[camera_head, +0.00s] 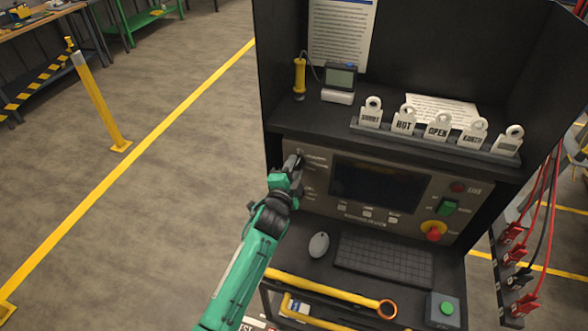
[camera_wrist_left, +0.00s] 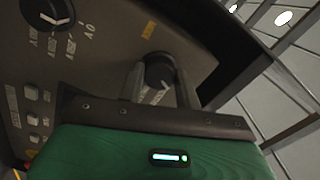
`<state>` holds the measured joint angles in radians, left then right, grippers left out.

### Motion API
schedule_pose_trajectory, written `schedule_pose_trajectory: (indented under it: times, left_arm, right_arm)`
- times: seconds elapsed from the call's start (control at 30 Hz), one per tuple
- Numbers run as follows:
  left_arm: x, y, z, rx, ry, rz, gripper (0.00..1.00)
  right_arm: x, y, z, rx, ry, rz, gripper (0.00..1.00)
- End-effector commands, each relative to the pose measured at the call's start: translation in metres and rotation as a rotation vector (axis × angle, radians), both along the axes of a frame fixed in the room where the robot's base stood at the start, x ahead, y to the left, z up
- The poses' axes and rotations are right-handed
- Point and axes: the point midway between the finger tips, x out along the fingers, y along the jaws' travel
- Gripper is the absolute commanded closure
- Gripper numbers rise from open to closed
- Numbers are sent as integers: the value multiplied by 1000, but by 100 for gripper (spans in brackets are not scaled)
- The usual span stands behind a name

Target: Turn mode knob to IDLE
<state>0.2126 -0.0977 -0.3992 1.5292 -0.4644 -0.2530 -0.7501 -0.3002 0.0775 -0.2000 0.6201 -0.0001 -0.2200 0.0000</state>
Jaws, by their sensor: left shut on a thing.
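My left gripper (camera_head: 294,166) is at the upper left of the console's control panel (camera_head: 408,217). In the left wrist view its two fingers (camera_wrist_left: 159,86) are on either side of a round dark knob (camera_wrist_left: 158,70), shut on it. A small yellowish label sits on the panel beside this knob. The pointer and most markings of the held knob are too dark or hidden to read. A second black knob (camera_wrist_left: 47,10) with a white pointer line and voltage markings is apart from the gripper. My right gripper is not in view.
A dark screen (camera_head: 380,184) is right of the gripper, with a green switch (camera_head: 446,207) and red emergency button (camera_head: 433,231) farther right. Tags (camera_head: 437,127) stand on the shelf above.

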Motion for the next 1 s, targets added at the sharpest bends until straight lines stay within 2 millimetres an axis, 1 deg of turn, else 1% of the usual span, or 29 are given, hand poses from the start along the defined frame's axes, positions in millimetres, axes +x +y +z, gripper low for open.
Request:
schedule_pose_trajectory:
  times: [0.2, 0.5, 0.7, 1.0]
  left_arm:
    - [0, 0, -2, -173, 60, 1, 89]
    - [0, 0, -2, -338, 113, 1, 89]
    - [0, 0, -2, -390, 130, 0, 89]
    - [0, 0, -2, -409, 137, 1, 89]
  right_arm:
    - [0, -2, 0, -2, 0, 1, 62]
    - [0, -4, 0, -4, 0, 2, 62]
    - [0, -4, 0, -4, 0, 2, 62]
    - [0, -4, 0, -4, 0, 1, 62]
